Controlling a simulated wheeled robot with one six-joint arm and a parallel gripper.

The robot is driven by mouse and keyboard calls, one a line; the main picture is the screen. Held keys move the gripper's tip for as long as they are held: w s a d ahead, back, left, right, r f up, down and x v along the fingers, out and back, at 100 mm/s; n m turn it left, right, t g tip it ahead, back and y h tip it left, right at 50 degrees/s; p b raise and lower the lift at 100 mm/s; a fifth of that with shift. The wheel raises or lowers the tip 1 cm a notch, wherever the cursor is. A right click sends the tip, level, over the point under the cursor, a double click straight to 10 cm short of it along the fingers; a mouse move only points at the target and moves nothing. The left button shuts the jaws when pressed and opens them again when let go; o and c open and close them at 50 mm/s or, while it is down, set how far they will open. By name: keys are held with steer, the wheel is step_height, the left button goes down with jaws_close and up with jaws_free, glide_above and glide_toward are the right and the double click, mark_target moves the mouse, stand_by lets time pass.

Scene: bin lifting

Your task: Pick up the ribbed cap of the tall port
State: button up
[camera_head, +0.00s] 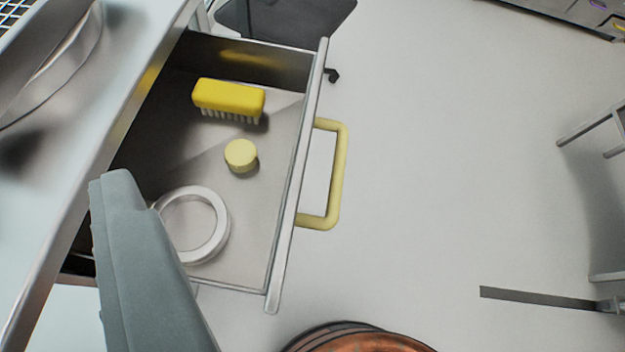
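A small pale-yellow round cap (241,154) lies in the open metal drawer (285,240), near its middle. Its side looks faintly ribbed, but it is too small to be sure. No tall port shows that I can make out. My gripper (125,190) comes in from the lower left as a grey-blue shape over the drawer's left side. It is apart from the cap, to the lower left of it in the picture. Only its back shows, and I cannot tell whether its fingers are open or shut.
The drawer also holds a yellow brush (229,97) and a white ring (192,227). Its yellow handle (338,175) sticks out to the right. A metal counter (60,150) lies at left. A copper-coloured round object (360,341) stands at bottom. The floor at right is mostly clear.

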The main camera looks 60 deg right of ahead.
steer(key=w+d+f+m+g, duration=0.4)
steer(key=w+d+f+g, duration=0.15)
steer(key=w+d, duration=0.2)
steer(key=m+g+y, duration=0.1)
steer(key=m+g, duration=0.5)
steer(key=g, duration=0.1)
glide_above(242, 149)
step_height(242, 149, down, 6)
step_height(242, 149, down, 17)
steer(key=shift+c, duration=0.5)
steer(key=c, duration=1)
